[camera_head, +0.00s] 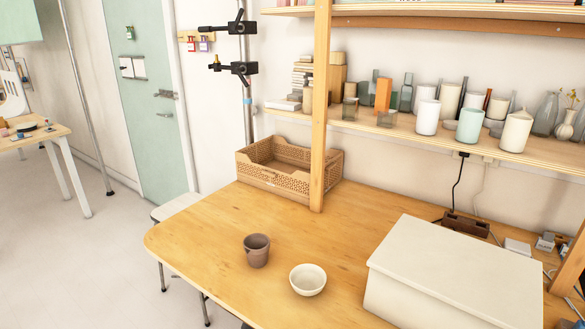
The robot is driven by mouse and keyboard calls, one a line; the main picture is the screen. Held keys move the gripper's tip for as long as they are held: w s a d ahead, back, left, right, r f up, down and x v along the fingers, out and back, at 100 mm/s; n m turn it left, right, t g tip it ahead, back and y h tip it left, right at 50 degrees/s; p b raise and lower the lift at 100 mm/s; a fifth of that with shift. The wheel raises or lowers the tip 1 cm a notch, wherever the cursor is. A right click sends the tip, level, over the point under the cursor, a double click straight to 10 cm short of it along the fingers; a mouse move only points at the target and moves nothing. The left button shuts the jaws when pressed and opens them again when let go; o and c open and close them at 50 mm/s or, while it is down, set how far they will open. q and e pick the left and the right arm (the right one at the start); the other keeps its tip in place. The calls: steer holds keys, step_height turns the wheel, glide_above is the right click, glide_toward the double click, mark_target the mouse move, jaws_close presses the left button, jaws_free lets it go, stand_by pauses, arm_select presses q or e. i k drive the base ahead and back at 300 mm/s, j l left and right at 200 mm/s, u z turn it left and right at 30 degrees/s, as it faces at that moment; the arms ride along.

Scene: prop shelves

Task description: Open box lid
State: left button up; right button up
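A cream-white box (452,272) stands on the wooden table at the lower right. Its flat lid (460,255) lies on top and looks shut. The lower right part of the box is cut off by the bottom edge of the view. Neither my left gripper nor my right gripper shows in the head view.
A brown cup (257,250) and a white bowl (308,280) stand on the table (215,225) left of the box. A woven basket (272,183) sits behind, beside a wooden post (319,110). A shelf (480,148) with jars hangs above. Power adapters (545,242) lie right of the box.

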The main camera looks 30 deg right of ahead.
mark_target(501, 287)
steer(key=z, duration=1.95)
